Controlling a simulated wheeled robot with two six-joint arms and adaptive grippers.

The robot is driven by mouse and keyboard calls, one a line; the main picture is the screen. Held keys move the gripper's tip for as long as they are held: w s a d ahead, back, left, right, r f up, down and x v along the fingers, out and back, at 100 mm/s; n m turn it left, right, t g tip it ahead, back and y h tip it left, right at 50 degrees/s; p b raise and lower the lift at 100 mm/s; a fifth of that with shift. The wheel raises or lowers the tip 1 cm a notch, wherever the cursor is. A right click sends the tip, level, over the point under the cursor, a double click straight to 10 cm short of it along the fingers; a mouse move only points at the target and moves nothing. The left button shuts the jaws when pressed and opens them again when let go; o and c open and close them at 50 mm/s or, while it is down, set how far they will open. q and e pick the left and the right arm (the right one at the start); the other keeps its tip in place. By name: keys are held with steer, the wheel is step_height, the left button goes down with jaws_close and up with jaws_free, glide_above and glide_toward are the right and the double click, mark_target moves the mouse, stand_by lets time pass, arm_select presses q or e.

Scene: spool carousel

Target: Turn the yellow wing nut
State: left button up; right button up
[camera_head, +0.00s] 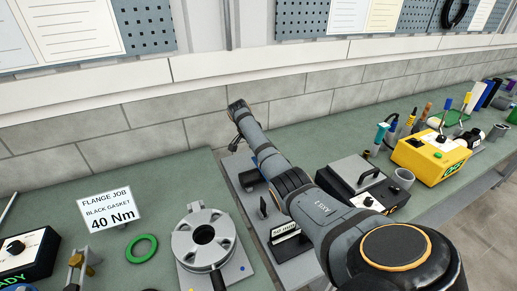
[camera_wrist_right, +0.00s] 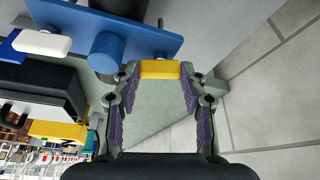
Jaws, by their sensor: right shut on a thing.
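The yellow wing nut (camera_wrist_right: 160,69) shows in the right wrist view as a short yellow bar at the edge of a blue plate (camera_wrist_right: 150,42). My right gripper (camera_wrist_right: 160,76) is shut on it, with one fingertip at each end. In the head view my right arm reaches to the back of the bench, and the right gripper (camera_head: 234,145) is small there and partly hidden by the arm. The wing nut cannot be made out in that view. My left gripper is in no view.
A blue knob (camera_wrist_right: 106,52) stands close beside the right gripper. A brick wall (camera_head: 60,168) runs behind the bench. A black box with a grey lid (camera_head: 354,174), a yellow box (camera_head: 432,155) and a grey flange (camera_head: 203,237) stand around the arm.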

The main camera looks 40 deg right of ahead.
steer(key=shift+w+m+g+b, duration=0.1)
steer(key=shift+m+g+b, duration=0.4)
steer(key=shift+m, duration=1.1)
steer(key=o, duration=1.1)
steer(key=shift+d, duration=0.1)
steer(key=shift+o, duration=0.2)
steer(key=v, duration=0.8)
steer(key=shift+f, duration=0.1)
